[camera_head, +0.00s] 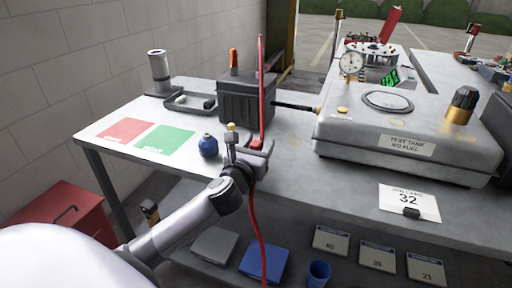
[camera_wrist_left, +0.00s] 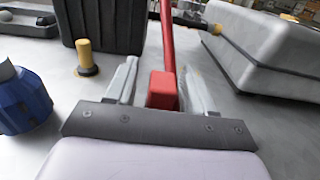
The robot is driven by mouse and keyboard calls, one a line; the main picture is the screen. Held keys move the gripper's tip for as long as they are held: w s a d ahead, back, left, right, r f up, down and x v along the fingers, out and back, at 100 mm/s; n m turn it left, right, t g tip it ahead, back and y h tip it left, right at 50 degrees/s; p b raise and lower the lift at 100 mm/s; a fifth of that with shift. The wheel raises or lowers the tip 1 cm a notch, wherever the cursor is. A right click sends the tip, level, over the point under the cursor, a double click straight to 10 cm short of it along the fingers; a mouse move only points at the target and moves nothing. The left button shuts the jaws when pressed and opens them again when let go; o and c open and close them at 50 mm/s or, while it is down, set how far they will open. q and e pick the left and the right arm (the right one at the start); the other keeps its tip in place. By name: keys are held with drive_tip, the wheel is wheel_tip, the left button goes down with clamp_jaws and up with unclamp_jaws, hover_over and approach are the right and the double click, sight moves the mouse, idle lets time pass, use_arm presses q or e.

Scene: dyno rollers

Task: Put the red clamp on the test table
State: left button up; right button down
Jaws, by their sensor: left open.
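The red clamp (camera_head: 261,95) shows as a tall thin red upright in the head view, with a red cable running from near the gripper down over the table's front edge. In the left wrist view its red block (camera_wrist_left: 163,90) and shaft stand between the fingers. My left gripper (camera_head: 251,148) is open around it; contact with the fingers cannot be told. It also shows in the left wrist view (camera_wrist_left: 160,76). The clamp's lower end is hidden. The test table (camera_head: 310,187) is the long grey-white bench beneath. My right gripper is not in view.
A black box (camera_head: 246,101) stands behind the gripper, and a blue knob-like object (camera_head: 208,146) is left of it. A large grey test tank (camera_head: 400,135) fills the right side. Red (camera_head: 125,131) and green (camera_head: 165,142) pads lie at left. The front strip right of the gripper is mostly clear.

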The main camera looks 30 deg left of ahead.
use_arm(q)
drive_tip(key=v, duration=1.2)
drive_tip(key=shift+s, duration=0.1)
idle(0.4)
